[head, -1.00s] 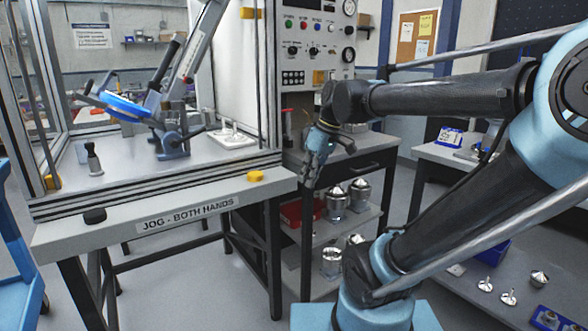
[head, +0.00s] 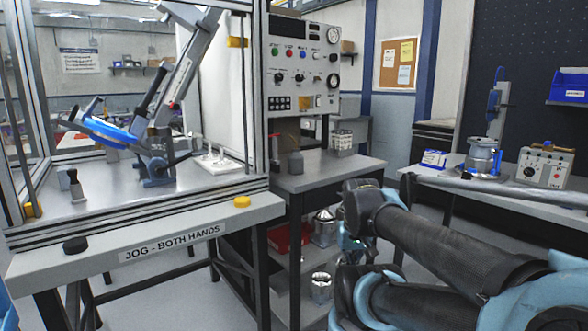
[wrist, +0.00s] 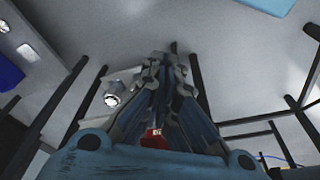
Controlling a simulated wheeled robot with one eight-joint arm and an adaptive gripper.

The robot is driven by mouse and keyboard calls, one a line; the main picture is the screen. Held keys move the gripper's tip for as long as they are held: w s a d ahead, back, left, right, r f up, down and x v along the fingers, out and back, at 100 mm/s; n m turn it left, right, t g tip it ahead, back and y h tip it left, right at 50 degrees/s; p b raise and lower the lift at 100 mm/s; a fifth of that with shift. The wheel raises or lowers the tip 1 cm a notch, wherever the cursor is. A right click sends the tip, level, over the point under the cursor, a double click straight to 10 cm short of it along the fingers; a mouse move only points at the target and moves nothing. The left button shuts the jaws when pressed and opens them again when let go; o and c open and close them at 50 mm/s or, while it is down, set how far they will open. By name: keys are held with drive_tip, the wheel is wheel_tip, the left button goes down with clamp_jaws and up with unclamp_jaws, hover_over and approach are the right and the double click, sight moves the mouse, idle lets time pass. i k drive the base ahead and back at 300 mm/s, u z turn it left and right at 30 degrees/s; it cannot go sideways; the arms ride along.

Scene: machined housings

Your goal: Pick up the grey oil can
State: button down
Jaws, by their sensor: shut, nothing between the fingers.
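The grey oil can (head: 296,163) stands upright on the grey top of the dark-legged table (head: 335,172), in the head view. A red-topped item (head: 275,148) stands just to its left. My gripper (wrist: 166,58) is shut and empty in the wrist view, its fingers together. In the head view my gripper is low in front of the table, below its top, and mostly hidden behind my arm. It is well apart from the oil can. The oil can does not show in the wrist view.
A control panel (head: 303,55) rises behind the table, and a pale boxy item (head: 342,143) stands right of the can. Metal housings (head: 321,287) and a red bin (wrist: 153,139) sit on the lower shelves. A framed machine bench (head: 120,254) stands at left.

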sight(296, 159)
drive_tip(key=z, duration=0.05)
drive_tip(key=k, duration=1.05)
drive_tip(key=z, duration=0.6)
drive_tip(key=i, duration=1.3)
drive_tip(key=u, duration=0.65)
